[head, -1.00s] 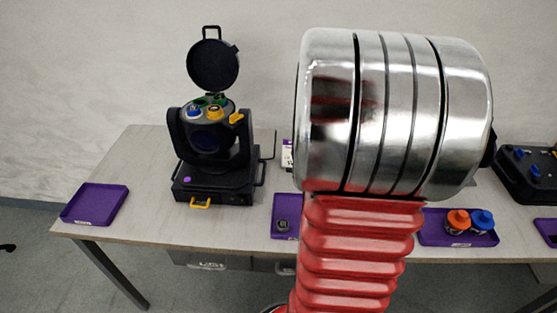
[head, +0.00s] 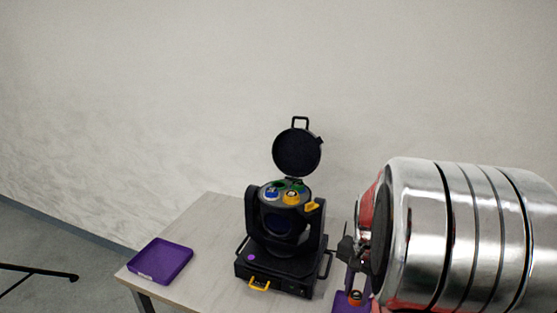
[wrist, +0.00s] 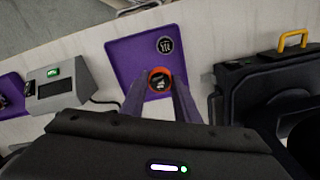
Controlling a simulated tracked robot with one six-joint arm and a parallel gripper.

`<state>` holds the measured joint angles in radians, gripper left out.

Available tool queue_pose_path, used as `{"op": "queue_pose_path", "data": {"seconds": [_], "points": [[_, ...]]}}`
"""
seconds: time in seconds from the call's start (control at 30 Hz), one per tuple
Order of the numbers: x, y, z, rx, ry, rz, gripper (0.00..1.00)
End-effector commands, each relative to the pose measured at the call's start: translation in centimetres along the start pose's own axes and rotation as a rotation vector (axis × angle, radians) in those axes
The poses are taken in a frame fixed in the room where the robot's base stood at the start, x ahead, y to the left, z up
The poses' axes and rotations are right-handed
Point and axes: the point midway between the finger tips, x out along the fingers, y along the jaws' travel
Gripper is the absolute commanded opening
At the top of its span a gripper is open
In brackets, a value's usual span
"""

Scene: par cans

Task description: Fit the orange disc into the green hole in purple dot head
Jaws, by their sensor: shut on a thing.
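The purple dot head (head: 285,240) is a black moving-head lamp standing on the table, with a purple dot on its base and its round lid up. Its top carries a blue disc (head: 271,191), a yellow disc (head: 291,198) and a green area (head: 290,184); whether the green hole is empty is too small to tell. My gripper (wrist: 160,88) is shut on the orange disc (wrist: 160,74), with a finger on either side. The disc is over or in a purple tray; its height is unclear. In the head view the orange disc (head: 355,296) is right of the lamp.
The purple tray (wrist: 122,62) under my gripper also holds a dark round piece (wrist: 165,45). A grey box with a green display (wrist: 55,88) stands left of it in the wrist view. An empty purple tray (head: 161,261) lies at the table's left end.

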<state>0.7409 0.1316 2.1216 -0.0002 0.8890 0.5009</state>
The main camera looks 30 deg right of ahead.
Motion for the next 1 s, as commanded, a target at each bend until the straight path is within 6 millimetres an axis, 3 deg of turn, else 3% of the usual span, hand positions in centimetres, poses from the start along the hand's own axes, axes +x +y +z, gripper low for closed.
{"op": "queue_pose_path", "data": {"seconds": [0.03,0.3,0.57,0.77,1.0], "points": [[0.1,-1.8,0.3,-0.060,0.000,0.000,0.07],[0.3,-10.1,2.6,-0.364,0.001,0.000,0.07],[0.6,-17.2,6.2,-0.625,0.001,0.000,0.07],[1.0,-22.5,10.1,-0.836,0.001,0.000,0.07],[1.6,-28.5,16.1,-1.097,0.001,0.001,0.07]]}}
